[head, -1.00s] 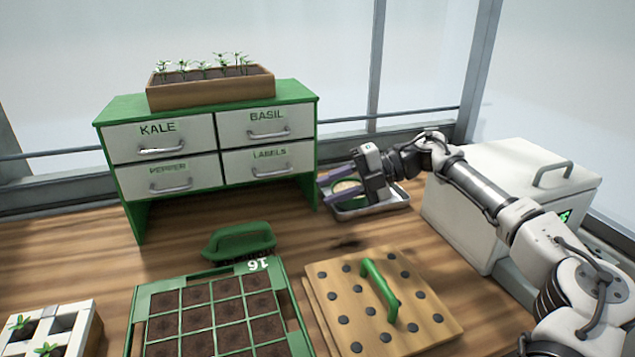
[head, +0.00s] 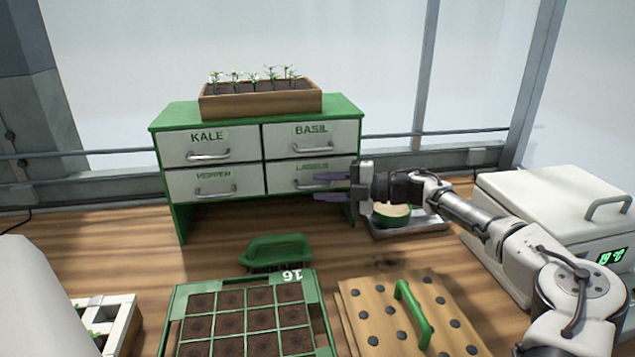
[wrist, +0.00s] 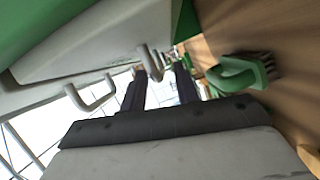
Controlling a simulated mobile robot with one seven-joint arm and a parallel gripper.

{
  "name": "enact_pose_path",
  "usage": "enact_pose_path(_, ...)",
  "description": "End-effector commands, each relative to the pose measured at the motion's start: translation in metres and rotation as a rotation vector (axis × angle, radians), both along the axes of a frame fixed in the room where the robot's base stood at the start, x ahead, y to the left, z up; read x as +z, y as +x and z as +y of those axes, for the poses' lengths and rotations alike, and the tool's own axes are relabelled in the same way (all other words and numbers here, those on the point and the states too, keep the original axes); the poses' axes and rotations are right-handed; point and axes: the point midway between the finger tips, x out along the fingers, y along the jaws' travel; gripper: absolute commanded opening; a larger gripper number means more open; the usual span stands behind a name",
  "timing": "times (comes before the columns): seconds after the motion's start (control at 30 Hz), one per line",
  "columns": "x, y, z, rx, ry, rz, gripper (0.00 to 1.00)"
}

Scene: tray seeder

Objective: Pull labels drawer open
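The green cabinet (head: 352,107) has white drawers, all shut. The labels drawer (head: 279,172) is at its lower right, with a grey bar handle (head: 298,185). My gripper (head: 317,186) is in front of that drawer's right part, its two dark fingers pointing left, one above the other. The fingers are apart and empty. In the wrist view, my gripper (wrist: 158,78) shows a bar handle (wrist: 150,62) beyond or between the fingertips; I cannot tell if they touch it. Another handle (wrist: 90,95) lies to the left.
A seedling planter (head: 262,101) stands on the cabinet. A metal tray with a round green item (head: 392,214) is below my wrist. A green brush (head: 277,250), a seed tray (head: 170,310) and a dibber board (head: 450,310) lie in front. A white box (head: 505,205) stands right.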

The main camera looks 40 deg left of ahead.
Motion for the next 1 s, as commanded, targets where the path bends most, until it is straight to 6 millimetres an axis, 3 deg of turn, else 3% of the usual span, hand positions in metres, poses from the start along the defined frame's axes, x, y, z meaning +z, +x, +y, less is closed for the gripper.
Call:
enact_pose_path(0.2, -0.001, -0.009, 0.017, 0.002, -0.001, 0.0, 0.31)
enact_pose_path(0.5, -0.002, -0.01, 0.019, 0.001, 0.0, 0.0, 0.31)
enact_pose_path(0.73, -0.002, -0.01, 0.019, 0.001, 0.0, 0.0, 0.02)
enact_pose_path(1.0, -0.002, -0.01, 0.018, 0.001, 0.0, 0.0, 0.0)
